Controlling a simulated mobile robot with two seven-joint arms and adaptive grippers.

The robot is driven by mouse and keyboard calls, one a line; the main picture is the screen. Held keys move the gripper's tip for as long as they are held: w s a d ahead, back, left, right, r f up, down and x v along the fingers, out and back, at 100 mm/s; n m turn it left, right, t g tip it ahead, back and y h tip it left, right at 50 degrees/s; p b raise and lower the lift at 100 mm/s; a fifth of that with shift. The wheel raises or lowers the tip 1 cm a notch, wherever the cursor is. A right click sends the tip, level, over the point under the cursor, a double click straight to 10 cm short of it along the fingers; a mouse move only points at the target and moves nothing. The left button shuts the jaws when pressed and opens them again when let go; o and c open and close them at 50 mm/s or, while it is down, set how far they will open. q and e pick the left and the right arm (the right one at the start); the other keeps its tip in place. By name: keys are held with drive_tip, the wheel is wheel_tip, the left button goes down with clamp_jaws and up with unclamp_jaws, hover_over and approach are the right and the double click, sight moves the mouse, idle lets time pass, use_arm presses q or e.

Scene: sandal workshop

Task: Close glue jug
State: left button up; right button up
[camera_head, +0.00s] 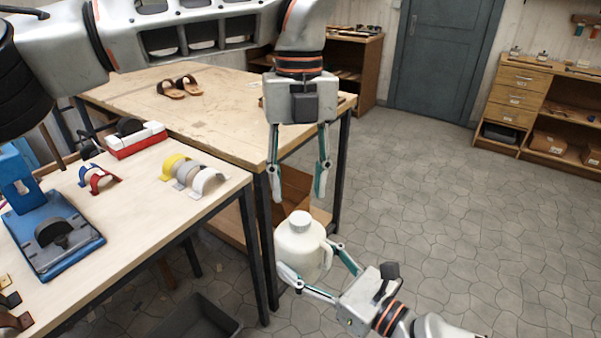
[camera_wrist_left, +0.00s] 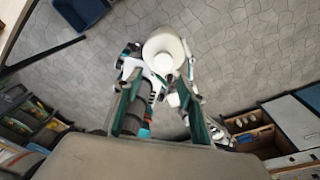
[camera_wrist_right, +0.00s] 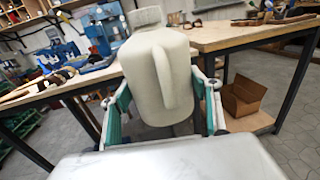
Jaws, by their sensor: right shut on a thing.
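The glue jug (camera_head: 300,250) is a cream-white bottle with a side handle and a ridged pale cap (camera_head: 300,221) on its neck. My right gripper (camera_head: 308,260) is shut on the jug's body and holds it upright in the air, beyond the table edge. The jug's body and handle fill the middle of the right wrist view (camera_wrist_right: 160,75). My left gripper (camera_head: 298,197) is open and empty, pointing down just above the cap, its fingers apart on either side. The left wrist view looks down on the jug (camera_wrist_left: 165,45) between the fingers.
A wooden table (camera_head: 225,100) bears brown sandals (camera_head: 180,87). A nearer pale bench (camera_head: 150,215) bears a blue press (camera_head: 50,235), coloured straps (camera_head: 195,176) and a red-white box (camera_head: 136,140). A cardboard box (camera_wrist_right: 243,95) sits on the low shelf. Floor at right is clear.

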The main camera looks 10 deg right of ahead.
sight(300, 218)
use_arm(q)
drive_tip(key=n, duration=0.6)
drive_tip(key=shift+r+t, duration=0.3)
drive_tip(key=shift+r, duration=0.05)
drive_tip(key=n, duration=0.7)
drive_tip(key=shift+d+r+t, duration=0.15)
drive_tip(key=shift+r+t, duration=0.2)
drive_tip(key=shift+t, duration=0.05)
drive_tip(key=shift+f, duration=4)
drive_tip(key=shift+c, duration=0.5)
